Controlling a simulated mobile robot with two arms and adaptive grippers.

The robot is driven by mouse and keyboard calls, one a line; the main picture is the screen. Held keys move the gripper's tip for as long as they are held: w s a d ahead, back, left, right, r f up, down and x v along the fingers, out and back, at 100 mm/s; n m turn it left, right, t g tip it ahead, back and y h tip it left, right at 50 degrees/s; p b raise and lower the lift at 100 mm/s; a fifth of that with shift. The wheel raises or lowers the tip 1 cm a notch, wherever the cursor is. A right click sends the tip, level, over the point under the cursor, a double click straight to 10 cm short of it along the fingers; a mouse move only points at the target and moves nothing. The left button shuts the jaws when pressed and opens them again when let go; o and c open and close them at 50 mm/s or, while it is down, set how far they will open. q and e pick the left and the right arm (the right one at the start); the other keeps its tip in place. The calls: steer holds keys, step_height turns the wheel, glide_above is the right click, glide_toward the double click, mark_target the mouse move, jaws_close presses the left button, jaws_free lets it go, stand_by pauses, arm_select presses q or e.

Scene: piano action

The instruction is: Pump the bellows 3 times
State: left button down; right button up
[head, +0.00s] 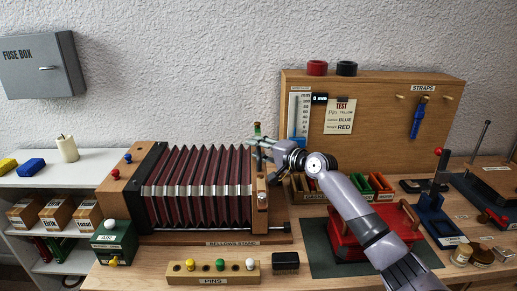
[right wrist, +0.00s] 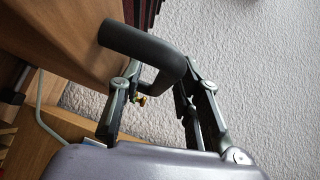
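The bellows (head: 200,185) has dark red pleats with pale metal bands, between a dark left frame and a wooden right end board (head: 260,190). It lies sideways on the bellows stand (head: 230,242), its pleats spread apart. My right gripper (head: 257,146) is at the top of the end board. In the right wrist view, a curved black handle (right wrist: 135,42) stands beside a wooden board. The fingers of my right gripper (right wrist: 162,78) are on either side of its bent end. I cannot tell whether they press on it. My left gripper is not in view.
A pin block (head: 212,272) and small black box (head: 286,262) stand in front. A red case (head: 365,240) on a dark mat lies under my right forearm. A green box (head: 114,240) is at the bellows' left. A wooden panel (head: 380,95) rises behind.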

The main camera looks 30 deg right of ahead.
jaws_close()
stand_by(0.3)
stand_by(0.6)
